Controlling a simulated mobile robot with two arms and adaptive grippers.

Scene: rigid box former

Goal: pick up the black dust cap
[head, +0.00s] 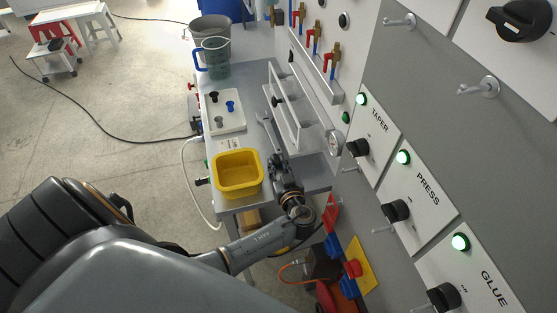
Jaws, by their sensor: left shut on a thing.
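A small black piece (214,97) stands on the white tray, beside a blue piece (230,106) and a grey piece (219,121). It is too small to tell whether it is the black dust cap. My left gripper (276,160) is over the metal bench, right of the yellow bin and in front of the white rack. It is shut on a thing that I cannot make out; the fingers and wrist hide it. My right gripper is not in view.
The yellow bin (238,192) sits at the bench's near end. The white tray (238,127) lies beyond it. A white rack (284,108) stands along the right. Farther back is a clear jug (217,69). A control panel with black knobs (397,211) closes off the right.

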